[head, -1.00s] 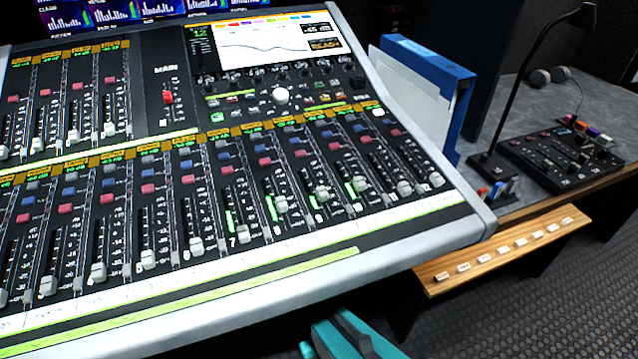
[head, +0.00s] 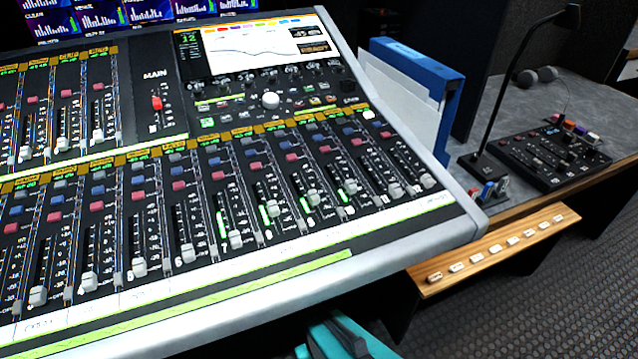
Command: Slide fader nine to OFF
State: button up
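The mixing console's lower fader bank runs diagonally across the head view. The digits are too small to read surely. Counting back from the right end of the bank, as its twelfth, fader nine appears to be the one with the pale cap (head: 311,197). Its cap stands partway up its slot, clear of the bottom, beside a lit green meter. The neighbouring caps are a pale one (head: 274,210) on the left and another (head: 350,187) on the right. Only a teal and dark part of my arm shows at the bottom edge, below the console's front. My gripper's fingertips are not visible, and nothing touches the faders.
The console's pale front rim (head: 400,247) borders the bank. A wooden ledge (head: 470,275) with several small labelled tags sits lower right. A blue binder (head: 425,75), a desk lamp (head: 500,105) and a small control box (head: 555,155) stand right. The space above the faders is clear.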

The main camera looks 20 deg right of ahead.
aim_at(313, 197)
jog(key=z, duration=0.2)
jog(key=k, duration=0.5)
jog(key=u, duration=1.1)
jog(key=k, duration=0.75)
jog(key=u, duration=0.45)
